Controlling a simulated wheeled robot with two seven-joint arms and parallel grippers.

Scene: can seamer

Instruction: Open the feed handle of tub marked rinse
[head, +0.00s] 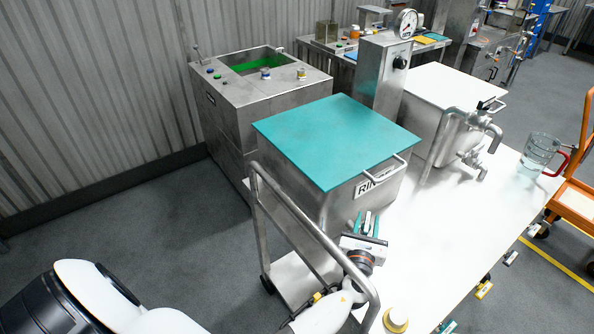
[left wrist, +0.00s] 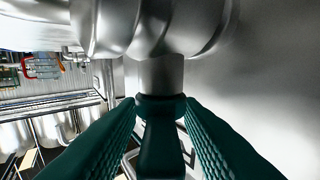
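The tub marked rinse (head: 325,205) is a steel box with a teal lid (head: 335,140), in the middle of the head view. Its label is partly cut off by the lid handle and reads "RIN". My left gripper (head: 368,222), with teal fingers, is at the tub's front face below the label. In the left wrist view a teal feed handle (left wrist: 161,150) hangs under a steel valve body (left wrist: 150,25). My left gripper's fingers (left wrist: 161,108) stand open on either side of it, with slim gaps beside the lever. The head view hides this valve. My right gripper is not in view.
A second tub (head: 450,95) with a pale lid and steel taps stands behind. A glass jug (head: 540,153) with a red handle is at the right of the white table (head: 455,240). A steel cart rail (head: 300,215) is close by my left arm. A yellow knob (head: 396,319) is in front.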

